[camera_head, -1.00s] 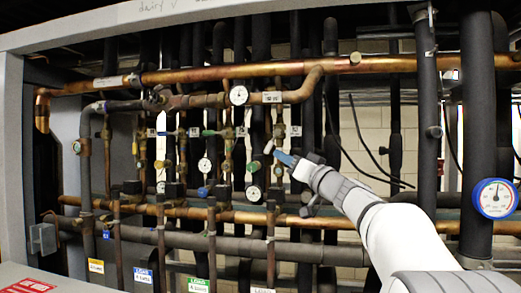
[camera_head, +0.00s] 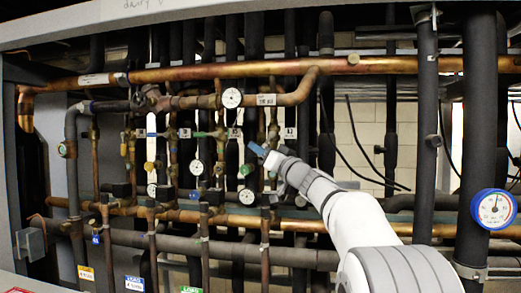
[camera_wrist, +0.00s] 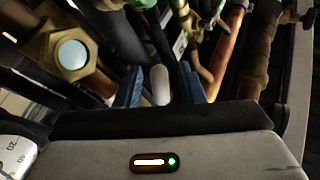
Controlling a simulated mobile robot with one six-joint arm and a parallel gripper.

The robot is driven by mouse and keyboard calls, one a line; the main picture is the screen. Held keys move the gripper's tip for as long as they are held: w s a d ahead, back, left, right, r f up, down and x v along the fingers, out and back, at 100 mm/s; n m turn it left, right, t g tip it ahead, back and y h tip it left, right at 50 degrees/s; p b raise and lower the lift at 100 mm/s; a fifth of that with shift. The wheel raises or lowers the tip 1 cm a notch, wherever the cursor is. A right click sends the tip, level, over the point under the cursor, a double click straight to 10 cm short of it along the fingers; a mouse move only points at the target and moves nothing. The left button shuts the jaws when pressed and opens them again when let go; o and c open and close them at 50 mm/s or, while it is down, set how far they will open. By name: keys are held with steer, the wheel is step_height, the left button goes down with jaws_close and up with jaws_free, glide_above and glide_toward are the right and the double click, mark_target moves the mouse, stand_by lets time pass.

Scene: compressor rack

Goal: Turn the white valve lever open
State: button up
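The white valve lever (camera_wrist: 160,84) shows in the wrist view as a pale rounded end between the two blue fingers. My gripper (camera_wrist: 160,92) is open, with one finger on each side of the lever and dark gaps between. The lever cannot be made out clearly there, because the fingers cover that spot. The lever's pivot and any contact with the fingers cannot be told.
A large brass nut with a pale blue centre (camera_wrist: 72,55) is left of the fingers in the wrist view. Copper pipes (camera_head: 230,72), small gauges (camera_head: 232,98) and black insulated pipes (camera_head: 427,130) crowd around. A blue-rimmed gauge (camera_head: 493,209) is at far right.

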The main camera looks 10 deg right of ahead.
steer(key=shift+c, duration=0.2)
jaws_close()
stand_by(0.3)
